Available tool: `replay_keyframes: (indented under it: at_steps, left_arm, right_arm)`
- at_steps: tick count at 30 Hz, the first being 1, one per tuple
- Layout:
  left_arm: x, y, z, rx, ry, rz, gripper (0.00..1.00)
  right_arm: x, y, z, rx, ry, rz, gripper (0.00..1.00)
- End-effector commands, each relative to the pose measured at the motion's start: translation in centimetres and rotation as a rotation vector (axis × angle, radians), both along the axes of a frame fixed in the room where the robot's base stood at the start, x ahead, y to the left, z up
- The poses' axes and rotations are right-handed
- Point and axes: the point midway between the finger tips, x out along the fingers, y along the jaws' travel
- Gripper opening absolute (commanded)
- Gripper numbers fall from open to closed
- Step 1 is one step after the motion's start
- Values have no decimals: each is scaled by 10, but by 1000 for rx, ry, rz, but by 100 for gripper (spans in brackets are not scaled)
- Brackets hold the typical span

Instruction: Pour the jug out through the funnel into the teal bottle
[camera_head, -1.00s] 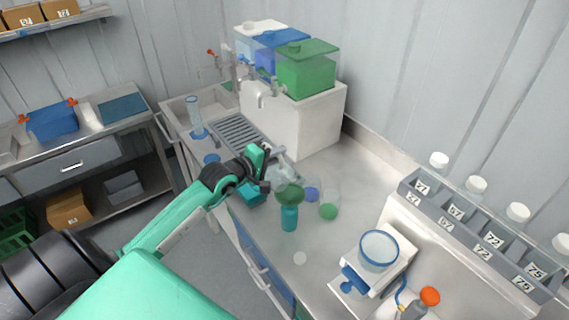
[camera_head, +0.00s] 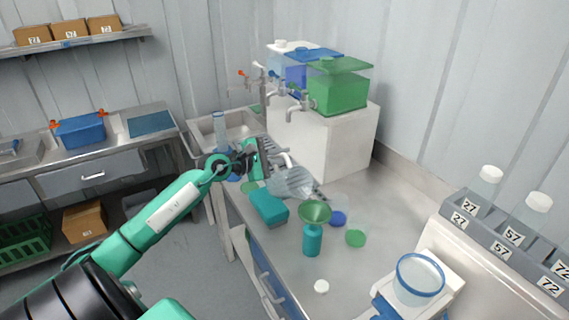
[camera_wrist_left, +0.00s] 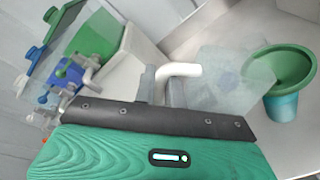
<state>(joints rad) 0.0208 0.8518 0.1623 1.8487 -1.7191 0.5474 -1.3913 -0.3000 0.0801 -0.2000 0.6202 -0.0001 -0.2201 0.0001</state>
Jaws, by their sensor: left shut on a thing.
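The teal bottle (camera_head: 312,240) stands upright on the counter with the green funnel (camera_head: 314,211) in its mouth. The funnel also shows at the right of the left wrist view (camera_wrist_left: 282,66), over the bottle (camera_wrist_left: 281,104). My left gripper (camera_head: 268,160) is shut on the handle of the clear jug (camera_head: 293,183). The jug is tilted, its lip end near the funnel, to its upper left in the head view. In the left wrist view the white handle (camera_wrist_left: 180,70) sits at the jaws and the jug body (camera_wrist_left: 222,75) reaches toward the funnel. I cannot tell whether liquid is flowing.
A white cap (camera_head: 321,286) is in front. Tanks with taps (camera_head: 337,90) stand behind; a numbered rack (camera_head: 505,240) and a round clear vessel (camera_head: 419,280) stand right.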

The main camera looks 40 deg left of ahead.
Motion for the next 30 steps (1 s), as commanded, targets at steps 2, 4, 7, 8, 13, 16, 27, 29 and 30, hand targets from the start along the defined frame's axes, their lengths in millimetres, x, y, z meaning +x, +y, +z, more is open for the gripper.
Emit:
replay_keyframes:
  at_steps: [2, 4, 7, 8, 13, 16, 27, 29, 30]
  left_arm:
    - [1, 3, -3, -95, 24, 1, 0]
    - [2, 6, -5, -226, 57, 2, 0]
    - [3, 11, -5, -428, 110, 2, 0]
    - [3, 12, -5, -491, 127, 2, 0]
    - [5, 18, -6, -798, 210, 1, 0]
    - [5, 20, -7, -879, 231, 1, 0]
    - [5, 20, -7, -888, 234, 1, 0]
    - [5, 20, -7, -888, 234, 1, 0]
    - [5, 20, -7, -888, 234, 1, 0]
  right_arm:
    - [0, 0, -7, 0, 0, 0, 28]
    - [0, 0, -11, 0, 0, 0, 28]
    - [0, 0, -14, 0, 0, 0, 28]
    - [0, 0, -14, 0, 0, 0, 28]
    - [0, 0, -11, 0, 0, 0, 28]
    - [0, 0, -10, 0, 0, 0, 28]
    - [0, 0, -11, 0, 0, 0, 28]
    - [0, 0, -11, 0, 0, 0, 28]
    - [0, 0, -11, 0, 0, 0, 28]
